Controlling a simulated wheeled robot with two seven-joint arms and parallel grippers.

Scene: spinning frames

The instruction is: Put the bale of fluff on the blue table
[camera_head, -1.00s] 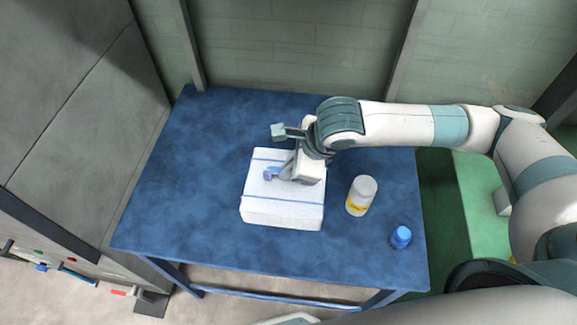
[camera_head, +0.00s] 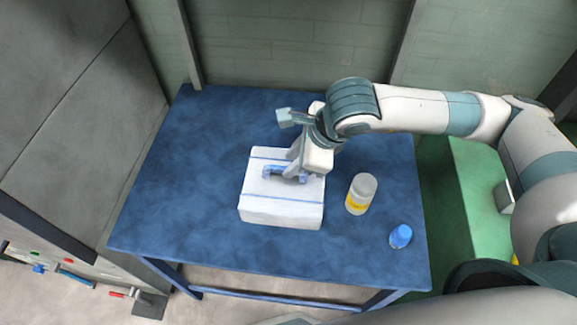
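The bale of fluff (camera_head: 280,212) is a white block with blue bands and a blue handle (camera_head: 272,172) on top. It lies flat on the blue table (camera_head: 190,180), near the middle. My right gripper (camera_head: 298,172) is just above the bale, over the right part of the handle, with its fingers pointing down. It looks open, and the bale does not follow its motion. The fingers partly cover the handle, so I cannot tell whether they touch it. My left gripper is not in view.
A white jar with a yellow label (camera_head: 360,195) stands right of the bale. A small blue-capped bottle (camera_head: 400,236) stands near the table's right front corner. The table's left and back parts are clear. A green box (camera_head: 478,190) is right of the table.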

